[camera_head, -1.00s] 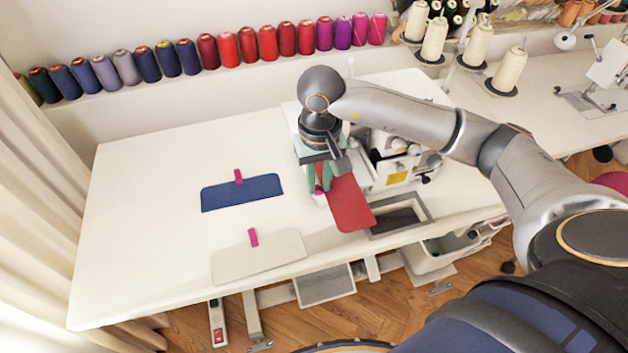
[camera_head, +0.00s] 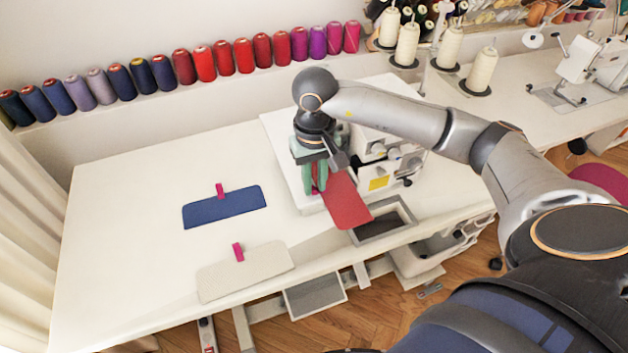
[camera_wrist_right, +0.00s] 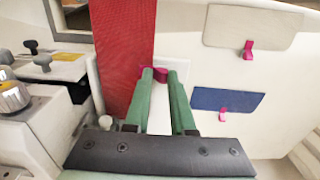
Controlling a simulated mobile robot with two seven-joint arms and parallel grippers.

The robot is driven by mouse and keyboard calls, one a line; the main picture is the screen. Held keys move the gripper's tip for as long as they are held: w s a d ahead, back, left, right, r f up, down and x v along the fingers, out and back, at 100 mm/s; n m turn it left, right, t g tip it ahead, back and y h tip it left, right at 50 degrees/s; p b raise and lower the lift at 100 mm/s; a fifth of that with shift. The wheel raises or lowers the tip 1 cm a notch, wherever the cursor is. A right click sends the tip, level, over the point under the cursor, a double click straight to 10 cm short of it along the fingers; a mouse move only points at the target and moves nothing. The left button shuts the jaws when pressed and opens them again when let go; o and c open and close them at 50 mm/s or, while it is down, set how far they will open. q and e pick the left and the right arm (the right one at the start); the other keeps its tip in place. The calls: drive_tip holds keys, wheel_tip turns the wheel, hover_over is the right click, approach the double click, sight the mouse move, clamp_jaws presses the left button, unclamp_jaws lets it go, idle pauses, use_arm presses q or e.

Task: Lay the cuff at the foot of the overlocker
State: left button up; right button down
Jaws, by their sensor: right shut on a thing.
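The red cuff (camera_head: 347,205) is a flat strip beside the white overlocker (camera_head: 376,178). Its near end reaches over the edge of the grey-framed table opening. In the wrist view the cuff (camera_wrist_right: 122,50) runs away from my fingers, left of them. My right gripper (camera_head: 315,188), with green fingers, is shut on a pink clip (camera_wrist_right: 160,74) at the cuff's side. In the head view the gripper hides the cuff's far end. Whether the cuff touches the surface below, I cannot tell. My left gripper is not in view.
A blue piece (camera_head: 225,207) and a cream piece (camera_head: 246,270), each with a pink clip, lie on the white table (camera_head: 130,200). Several thread spools (camera_head: 205,63) line the back ledge. A grey-framed opening (camera_head: 385,220) is at the front. The table's left is clear.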

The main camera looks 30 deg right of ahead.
drive_tip(key=shift+f+b, duration=0.15)
drive_tip(key=shift+b, duration=0.25)
idle(0.3)
drive_tip(key=c, duration=0.7)
unclamp_jaws()
wheel_tip(320, 180, up, 13)
drive_tip(key=shift+f, duration=0.2)
